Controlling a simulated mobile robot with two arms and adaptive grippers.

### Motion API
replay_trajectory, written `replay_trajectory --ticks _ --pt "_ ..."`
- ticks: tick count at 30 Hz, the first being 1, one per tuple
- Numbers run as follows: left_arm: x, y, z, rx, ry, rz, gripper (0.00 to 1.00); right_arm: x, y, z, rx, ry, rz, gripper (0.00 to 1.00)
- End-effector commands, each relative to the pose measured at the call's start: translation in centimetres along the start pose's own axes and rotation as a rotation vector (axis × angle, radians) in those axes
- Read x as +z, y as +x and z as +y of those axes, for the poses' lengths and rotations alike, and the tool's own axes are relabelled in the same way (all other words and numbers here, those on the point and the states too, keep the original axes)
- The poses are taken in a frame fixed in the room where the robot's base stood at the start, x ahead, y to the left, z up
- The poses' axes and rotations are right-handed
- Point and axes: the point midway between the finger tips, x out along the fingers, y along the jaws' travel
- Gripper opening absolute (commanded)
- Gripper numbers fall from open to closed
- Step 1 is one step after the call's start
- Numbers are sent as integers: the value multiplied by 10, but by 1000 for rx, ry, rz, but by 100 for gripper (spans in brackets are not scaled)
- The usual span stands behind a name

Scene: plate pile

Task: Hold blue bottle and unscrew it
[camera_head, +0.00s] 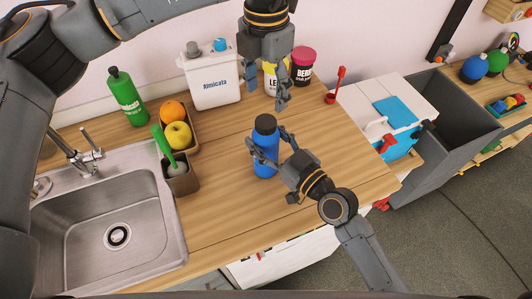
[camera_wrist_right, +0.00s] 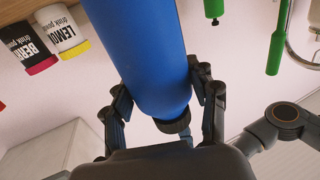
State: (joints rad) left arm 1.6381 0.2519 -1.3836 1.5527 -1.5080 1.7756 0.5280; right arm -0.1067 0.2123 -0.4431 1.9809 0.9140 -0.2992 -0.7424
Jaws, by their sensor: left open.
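The blue bottle (camera_head: 265,166) stands upright on the wooden counter (camera_head: 225,215) with its dark cap (camera_head: 265,122) on top. In the right wrist view the bottle (camera_wrist_right: 155,50) fills the middle and its cap (camera_wrist_right: 174,126) points down. My right gripper (camera_head: 268,137) is shut on the bottle's upper body, with a finger on each side below the cap.
A sink (camera_head: 117,237) lies at the left. Behind the bottle stand a white canister (camera_head: 213,88), drink powder tubs (camera_head: 302,68), a green bottle (camera_head: 127,97) and a fruit tray (camera_head: 193,138). A red tool (camera_head: 337,86) and a blue-and-white box (camera_head: 396,140) are at the right. The front counter is clear.

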Motion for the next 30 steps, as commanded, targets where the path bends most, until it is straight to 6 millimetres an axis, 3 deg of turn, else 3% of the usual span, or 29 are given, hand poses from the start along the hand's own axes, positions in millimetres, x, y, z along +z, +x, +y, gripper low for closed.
replay_trajectory --ticks 1,5,9,13,30 --pt "0 0 0 0 0 0 62 0 0 0 0 0 0 24" --pt "0 0 0 0 0 0 62 0 0 0 0 1 -1 0" --pt "0 0 0 0 30 0 62 0 0 0 0 1 -1 0" --pt "0 0 0 -1 166 0 62 0 0 0 0 1 -1 0" --pt "0 0 0 0 1398 0 62 0 0 0 0 1 -1 0"
